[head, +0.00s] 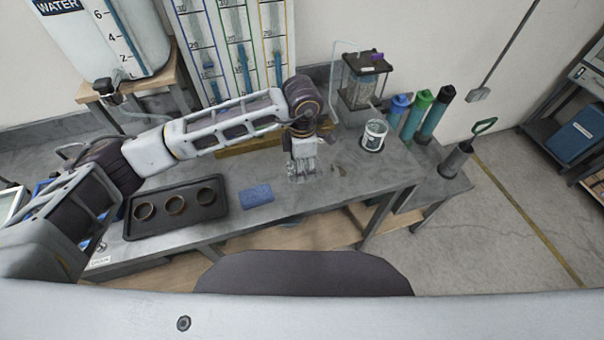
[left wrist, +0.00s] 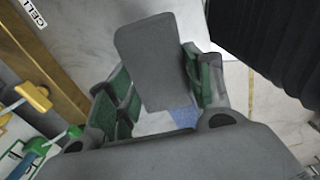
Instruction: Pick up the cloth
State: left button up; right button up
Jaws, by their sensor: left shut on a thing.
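A folded blue cloth (head: 257,196) lies flat on the grey bench, right of the black tray. A blue patch, likely the same cloth, shows past the fingers in the left wrist view (left wrist: 185,117). My left gripper (head: 303,170) is to the right of the cloth and apart from it, pointing down over the bench. In the left wrist view, its green-padded fingers are shut on a flat grey piece (left wrist: 146,62) with rounded corners. I cannot tell what that piece is. My right gripper is not in view.
The black tray (head: 140,232) with three rings stands left of the cloth. A clear cup (head: 374,136) stands right of my gripper. Blue, green and dark cylinders stand farther right. A water tank (head: 105,40) is at the back left. The bench's front edge is near the cloth.

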pick_arm(q)
jog(key=shift+r, duration=0.95)
jog(key=o, duration=0.4)
jog(key=c, duration=0.3)
jog(key=shift+w+a+f, duration=0.1)
